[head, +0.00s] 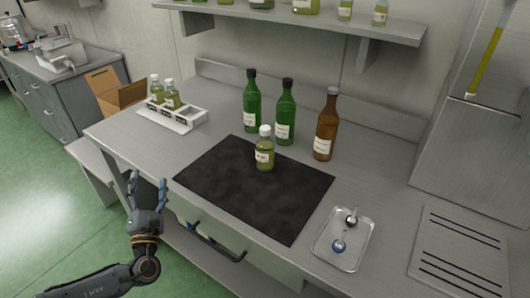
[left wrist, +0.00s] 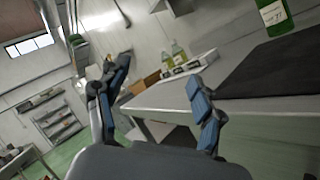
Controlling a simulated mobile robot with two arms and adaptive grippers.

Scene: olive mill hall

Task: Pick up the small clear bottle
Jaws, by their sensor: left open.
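The small clear bottle (head: 265,150) has a white cap, yellow-green contents and a white label. It stands upright on the black mat (head: 215,172) on the steel counter. My left gripper (head: 148,190) is open and empty, left of the counter's front edge and well apart from the bottle. In the left wrist view its two blue-padded fingers (left wrist: 157,90) are spread with nothing between them. My right gripper does not show.
Two green bottles (head: 250,101) (head: 286,112) and a brown bottle (head: 326,125) stand just behind the mat. A white rack (head: 183,121) with similar small bottles is at the back left. A metal tray (head: 326,254) with two small items lies at the front right.

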